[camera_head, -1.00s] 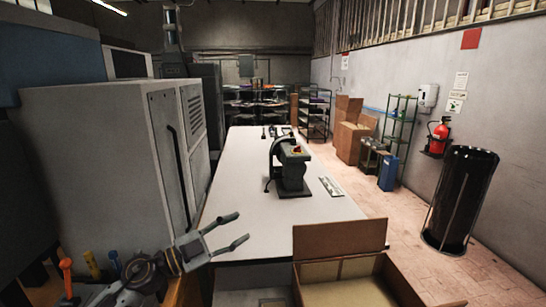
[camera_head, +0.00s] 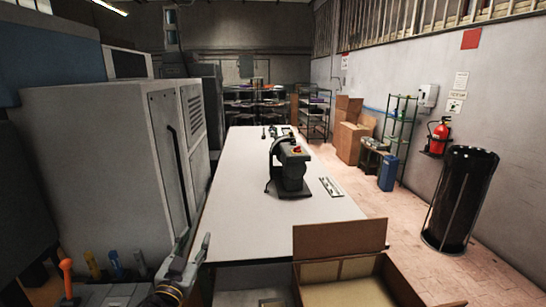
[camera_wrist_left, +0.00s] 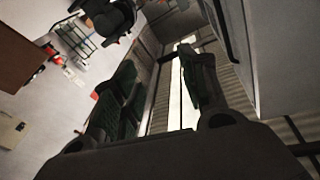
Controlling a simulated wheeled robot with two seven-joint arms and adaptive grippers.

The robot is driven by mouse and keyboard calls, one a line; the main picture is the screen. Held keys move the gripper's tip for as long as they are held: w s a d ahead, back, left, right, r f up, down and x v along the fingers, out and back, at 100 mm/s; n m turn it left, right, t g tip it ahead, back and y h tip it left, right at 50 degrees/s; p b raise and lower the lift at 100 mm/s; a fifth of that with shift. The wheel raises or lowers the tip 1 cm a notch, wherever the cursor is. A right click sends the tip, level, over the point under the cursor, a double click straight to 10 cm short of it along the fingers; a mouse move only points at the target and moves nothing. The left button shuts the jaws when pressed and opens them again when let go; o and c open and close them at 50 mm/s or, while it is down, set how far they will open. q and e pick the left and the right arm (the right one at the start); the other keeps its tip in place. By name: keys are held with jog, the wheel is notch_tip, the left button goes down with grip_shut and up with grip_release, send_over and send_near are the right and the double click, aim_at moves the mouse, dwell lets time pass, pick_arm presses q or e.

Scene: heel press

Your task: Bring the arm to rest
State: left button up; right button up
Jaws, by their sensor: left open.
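My left gripper (camera_head: 194,262) is low in the head view, left of the white table's near corner. Its two fingers are apart and point up, with nothing between them. In the left wrist view the fingers (camera_wrist_left: 158,75) are also spread and empty. The dark heel press (camera_head: 290,170) stands upright on the white table (camera_head: 240,215), well beyond the gripper and apart from it. My right gripper is in neither view.
A tall grey cabinet (camera_head: 100,170) stands close on the left. An open cardboard box (camera_head: 340,240) is at the table's near end. Coloured-handled tools (camera_head: 66,270) stand at lower left.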

pick_arm(q)
jog(key=s+a+f+n+g+y, duration=0.2)
jog(key=s+f+g, duration=0.25)
jog(key=f, duration=0.35)
jog(key=s+a+f+n+g+y, duration=0.1)
jog(key=s+a+f+g+y, duration=0.1)
jog(key=s+f+g, duration=0.35)
jog(key=s+d+f+m+g+h, duration=0.1)
jog(key=s+d+f+g, duration=0.15)
jog(key=s+f, duration=0.45)
jog(key=s+d+f+g+h, duration=0.1)
jog(key=s+f+g+h, duration=0.2)
jog(key=s, duration=0.6)
notch_tip(320, 180, down, 35)
jog(key=s+g+y+b, duration=0.1)
jog(key=s+g, duration=0.1)
jog(key=s+a+f, duration=0.2)
jog(key=s+f, duration=0.8)
jog(key=s, duration=0.1)
jog(key=s+a+f, duration=0.2)
jog(key=s+f, duration=0.8)
jog(key=s, duration=0.1)
jog(key=shift+s+f+m+g+y+b, duration=0.25)
jog(key=shift+f+m+g+y+b, duration=0.1)
jog(key=shift+f+b, duration=0.1)
jog(key=shift+a+r, duration=0.1)
